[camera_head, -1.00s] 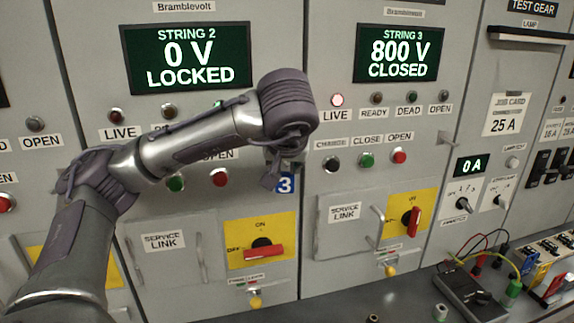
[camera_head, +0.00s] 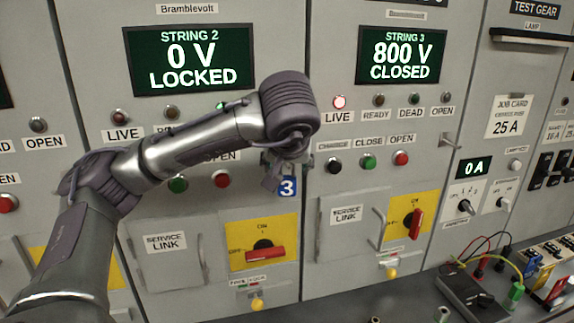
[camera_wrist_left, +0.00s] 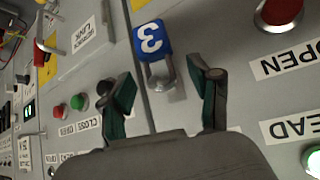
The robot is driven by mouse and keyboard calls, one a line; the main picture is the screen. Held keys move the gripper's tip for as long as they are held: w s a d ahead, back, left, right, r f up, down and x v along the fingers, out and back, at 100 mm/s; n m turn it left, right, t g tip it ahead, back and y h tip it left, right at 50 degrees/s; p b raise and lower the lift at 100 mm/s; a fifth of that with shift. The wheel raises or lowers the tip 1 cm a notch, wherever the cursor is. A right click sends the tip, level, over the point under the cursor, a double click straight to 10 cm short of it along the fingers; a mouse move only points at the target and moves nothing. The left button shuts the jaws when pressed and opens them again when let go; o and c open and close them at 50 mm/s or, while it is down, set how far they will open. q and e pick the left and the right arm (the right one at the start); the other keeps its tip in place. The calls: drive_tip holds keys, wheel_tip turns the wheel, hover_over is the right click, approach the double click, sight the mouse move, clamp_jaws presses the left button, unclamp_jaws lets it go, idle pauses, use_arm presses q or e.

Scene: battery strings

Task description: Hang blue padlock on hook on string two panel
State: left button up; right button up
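The blue padlock (camera_head: 288,186), marked with a white 3, hangs at the right edge of the string two panel (camera_head: 205,235), beside the seam with string three. In the left wrist view the padlock (camera_wrist_left: 152,40) appears upside down, and its metal shackle (camera_wrist_left: 160,74) is around or against a small hook; the exact contact is too small to tell. My right gripper is out of view.
The string two switch (camera_head: 264,250) has its red handle level. An empty hook (camera_head: 447,139) sits right of string three. Push buttons (camera_head: 178,183) flank the left arm. A tester with leads (camera_head: 474,296) lies on the bench at lower right.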

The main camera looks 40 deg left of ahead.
use_arm(q)
drive_tip(key=shift+d+r, duration=0.1)
drive_tip(key=v, duration=1.1)
drive_tip(key=shift+s+r, duration=0.2)
drive_tip(key=shift+s, duration=0.15)
drive_tip(key=shift+d, duration=0.15)
